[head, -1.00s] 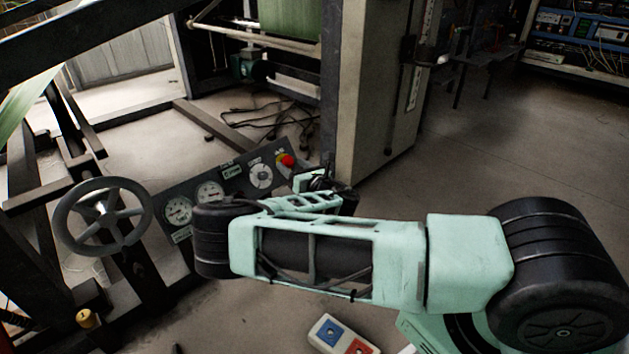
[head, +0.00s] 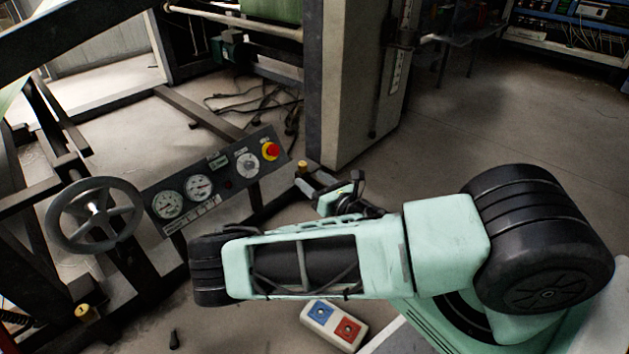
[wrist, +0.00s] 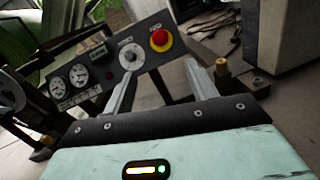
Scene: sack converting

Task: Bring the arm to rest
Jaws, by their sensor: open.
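My gripper shows in the wrist view (wrist: 160,88) with its two grey fingers spread apart and nothing between them. In the head view my mint-green arm stretches across the lower middle, and my gripper is small and partly hidden behind the forearm. Beyond the fingers in the wrist view is a dark control panel (head: 228,190) with dials, a rotary knob and a red button (head: 270,151) on a yellow collar. The fingers appear apart from the panel, though the exact gap is hard to tell.
A grey handwheel (head: 94,214) stands left of the panel on a dark frame. A pendant box (head: 334,325) with blue and red buttons is below my forearm. A tall pale machine column (head: 350,80) rises behind. Open floor (head: 500,120) lies to the right.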

